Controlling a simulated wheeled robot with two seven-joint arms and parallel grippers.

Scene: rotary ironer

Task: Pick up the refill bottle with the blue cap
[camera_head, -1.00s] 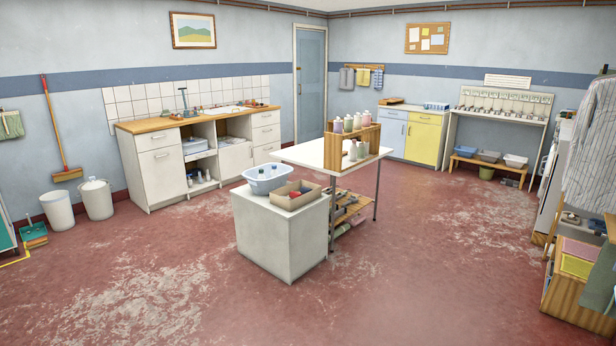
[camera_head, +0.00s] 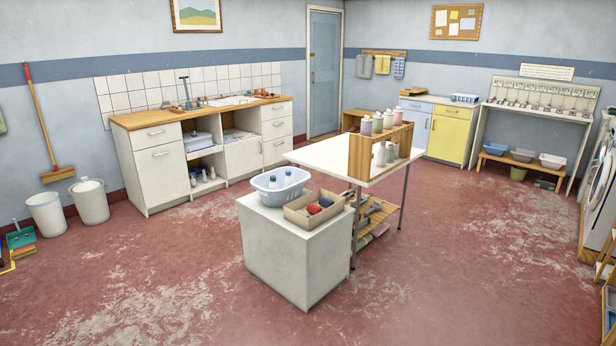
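I cannot clearly make out a refill bottle with a blue cap. Several small bottles (camera_head: 377,124) stand on the upper level of a wooden rack (camera_head: 362,158) on the white table, and a few pale bottles (camera_head: 380,155) stand on its lower level. Small bottles (camera_head: 204,175) also stand low in the open part of the counter at the back left. Their cap colours are too small to tell for sure. Neither of my grippers is in view.
The white cabinet (camera_head: 290,255) stands mid-room, with a cardboard box (camera_head: 300,216) of red and dark items on top. The white table (camera_head: 335,156) adjoins behind it. Two white bins (camera_head: 47,214) stand at left. Worn red floor (camera_head: 180,290) is free in front and at both sides.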

